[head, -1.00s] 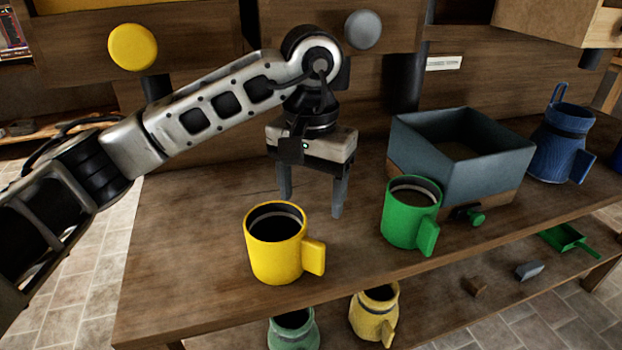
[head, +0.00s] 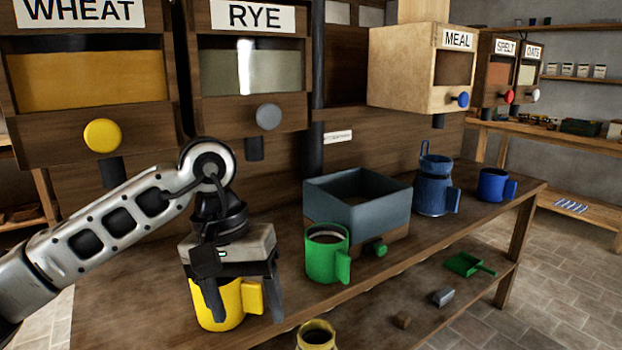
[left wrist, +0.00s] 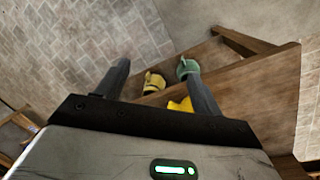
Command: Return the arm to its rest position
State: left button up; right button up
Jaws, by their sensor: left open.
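My left gripper (head: 246,318) is open, pointing down, in front of the yellow mug (head: 232,304) in the head view. Its fingers overlap the mug in the picture; nothing shows clamped between them. In the left wrist view, my open left gripper (left wrist: 157,67) has its two fingers apart, and a small bit of the yellow mug (left wrist: 180,104) shows beyond the gripper body, mostly hidden. The left arm reaches in bent from the left of the head view. My right gripper is not in view.
A green mug (head: 321,265) stands right of the gripper, by a grey-blue open box (head: 345,212). A blue jug (head: 433,190) and blue mug (head: 491,184) stand farther right. Bins with knobs line the back. A green scoop (head: 466,264) lies on the lower shelf.

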pick_arm(q)
jog(key=s+d+f+n+g+h, duration=0.3)
jog(key=s+d+n+g+h, duration=0.35)
jog(key=d, duration=0.55)
notch_tip(320, 180, up, 6)
jog(key=s+d+n+t+h, duration=0.2)
jog(key=d+n+t+h, duration=0.15)
jog(key=n+h, duration=0.95)
jog(key=w+a+f+m+t+y, duration=0.4)
jog(key=a+f+m+t+y, duration=0.25)
jog(key=m+t, duration=0.75)
jog(key=w+a+f+m+t+y, duration=0.3)
jog(key=a+f+m+t+y, duration=0.35)
jog(key=m, duration=1.45)
jog(key=s+a+f+n+g+y, duration=0.2)
jog(key=s+f+n, duration=0.4)
jog(key=f, duration=0.3)
jog(key=s+a+f+n+g+y, duration=0.3)
jog(key=s+a+f+n+g, duration=0.1)
jog(key=f+n, duration=0.5)
jog(key=shift+s+a, duration=0.85)
jog(key=shift+s, duration=0.1)
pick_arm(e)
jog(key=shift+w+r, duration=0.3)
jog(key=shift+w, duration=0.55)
